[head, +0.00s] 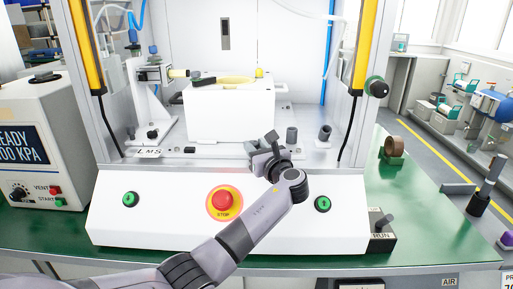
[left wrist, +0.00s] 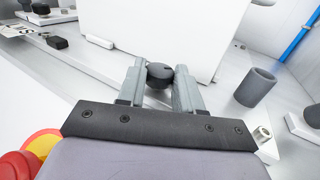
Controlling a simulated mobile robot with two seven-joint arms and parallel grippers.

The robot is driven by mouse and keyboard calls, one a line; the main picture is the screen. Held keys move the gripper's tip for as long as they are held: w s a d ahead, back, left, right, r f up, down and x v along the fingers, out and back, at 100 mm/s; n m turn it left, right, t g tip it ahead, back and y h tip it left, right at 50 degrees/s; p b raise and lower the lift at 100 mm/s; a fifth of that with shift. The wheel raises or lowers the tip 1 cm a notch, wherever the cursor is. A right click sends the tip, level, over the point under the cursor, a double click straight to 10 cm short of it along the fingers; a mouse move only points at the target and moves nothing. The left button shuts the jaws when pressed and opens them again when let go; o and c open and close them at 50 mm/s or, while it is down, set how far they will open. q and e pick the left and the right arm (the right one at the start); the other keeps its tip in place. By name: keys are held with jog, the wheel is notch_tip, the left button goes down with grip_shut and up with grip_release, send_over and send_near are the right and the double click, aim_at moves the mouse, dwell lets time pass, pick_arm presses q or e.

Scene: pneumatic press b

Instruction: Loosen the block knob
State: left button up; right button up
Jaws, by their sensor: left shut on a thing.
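The black round block knob (left wrist: 160,73) shows in the left wrist view, in front of the large white block (left wrist: 150,30). My left gripper (left wrist: 161,82) is shut on the knob, with one grey finger on each side of it. In the head view my left arm reaches up from the bottom left, and the left gripper (head: 266,147) is at the low front of the white block (head: 230,118). The knob is hidden there behind the gripper. My right gripper is not in view.
Right of the gripper stand a grey hollow cylinder (left wrist: 257,87) and a grey post (head: 324,135). The front panel below carries a red stop button (head: 224,200) and green buttons (head: 131,199). Frame uprights with yellow bars (head: 364,45) stand on both sides.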

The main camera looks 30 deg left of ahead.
pick_arm(q)
jog(key=shift+f, duration=0.2)
jog(key=o, duration=1.1)
jog(key=shift+r, duration=0.1)
jog(key=shift+c, duration=0.2)
jog(key=shift+d, duration=0.1)
jog(key=shift+v, duration=3.5)
